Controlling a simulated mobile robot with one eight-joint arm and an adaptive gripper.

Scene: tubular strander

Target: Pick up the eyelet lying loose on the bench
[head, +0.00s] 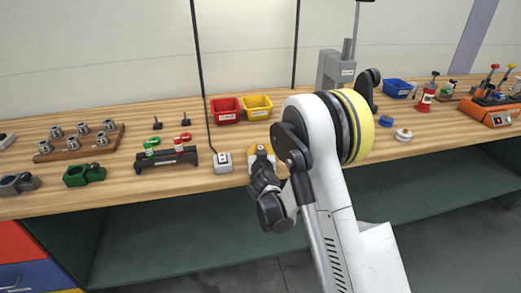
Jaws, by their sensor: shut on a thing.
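My gripper (262,152), with yellow fingers, is at the front part of the bench (330,128), just right of a small grey box. It points away from me and is shut on a small pale thing, which I take to be the eyelet. The fingers hide most of it. I cannot tell whether it is touching the bench top or raised. Several metal ring-shaped pieces stand on a wooden rack (80,146) at the left. I see no other loose eyelet on the bench.
The grey box (223,163) with a cable stands close left of my gripper. A black stand with red and green parts (167,157) is further left. Red (225,110) and yellow (257,107) bins stand behind. My arm hides part of the bench at the right.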

